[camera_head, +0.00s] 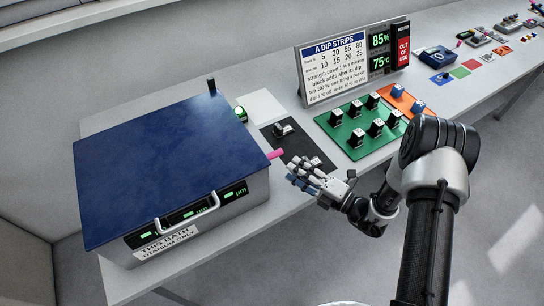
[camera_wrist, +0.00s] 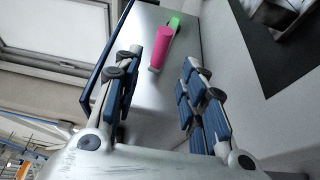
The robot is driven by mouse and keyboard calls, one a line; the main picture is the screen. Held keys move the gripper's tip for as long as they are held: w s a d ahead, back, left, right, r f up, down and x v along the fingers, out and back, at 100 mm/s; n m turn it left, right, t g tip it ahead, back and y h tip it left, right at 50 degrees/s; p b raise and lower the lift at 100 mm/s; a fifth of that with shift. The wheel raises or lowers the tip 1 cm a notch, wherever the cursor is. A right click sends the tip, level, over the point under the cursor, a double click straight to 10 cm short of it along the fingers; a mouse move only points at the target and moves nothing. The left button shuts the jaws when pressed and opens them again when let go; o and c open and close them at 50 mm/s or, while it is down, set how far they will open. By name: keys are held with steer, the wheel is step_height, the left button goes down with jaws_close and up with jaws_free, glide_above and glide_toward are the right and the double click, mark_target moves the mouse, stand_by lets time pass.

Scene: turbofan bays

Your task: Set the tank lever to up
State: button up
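The tank (camera_head: 254,195) is a grey metal box with a dark blue lid (camera_head: 165,165) lying closed on it. A pink lever (camera_head: 275,154) sticks out from its right side, roughly level in the head view. In the wrist view the pink lever (camera_wrist: 163,42) lies ahead, between the lines of my fingers, with the tank's metal side (camera_wrist: 150,85) behind it. My gripper (camera_head: 298,172) is open and empty, just right of and nearer than the lever. Its blue-padded fingers are spread in the wrist view (camera_wrist: 158,85) and appear apart from the lever.
A black mat (camera_head: 309,152) with a small device (camera_head: 283,129) lies right of the tank. A green board (camera_head: 352,142) with several black blocks stands beyond it, before a sign (camera_head: 335,68). A green lamp (camera_head: 241,113) is at the tank's back right. A lid handle (camera_head: 187,213) juts out in front.

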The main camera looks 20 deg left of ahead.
mark_target(275, 157)
steer(key=b+x, duration=0.1)
steer(key=x, duration=0.8)
steer(key=shift+a, duration=0.3)
steer(key=shift+c, duration=0.2)
steer(key=shift+w, duration=0.1)
jaws_close()
steer(key=shift+r, duration=0.1)
